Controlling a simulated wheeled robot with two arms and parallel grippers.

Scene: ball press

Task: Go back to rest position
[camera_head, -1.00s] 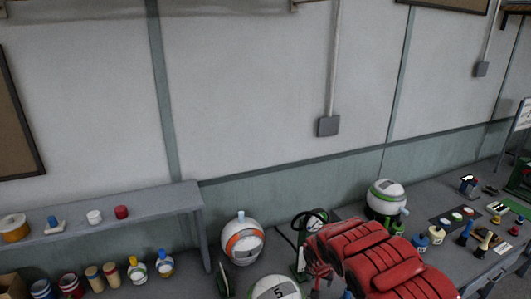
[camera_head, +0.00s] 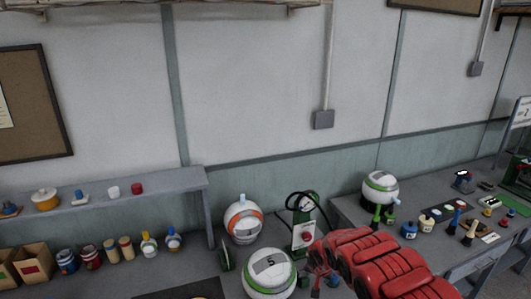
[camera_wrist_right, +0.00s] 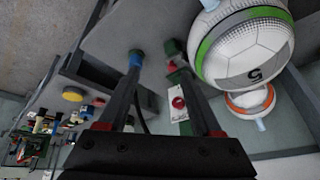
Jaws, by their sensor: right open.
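My right arm, in red, comes into the head view from the lower right. Its gripper (camera_head: 323,286) hangs low over the bench, just right of a white and green ball marked 5 (camera_head: 268,273). In the right wrist view the two dark fingers (camera_wrist_right: 155,60) stand apart with nothing between them. The ball (camera_wrist_right: 245,48) is beside the fingers there, apart from them. A green and white pump device (camera_head: 304,222) stands behind the gripper. My left gripper is not in view.
A white and orange ball (camera_head: 243,220) stands behind the numbered ball. Another white and green ball (camera_head: 380,188) sits on a stand on the right-hand table. Several jars and small tools line both tables. A grey shelf (camera_head: 110,197) runs along the left wall.

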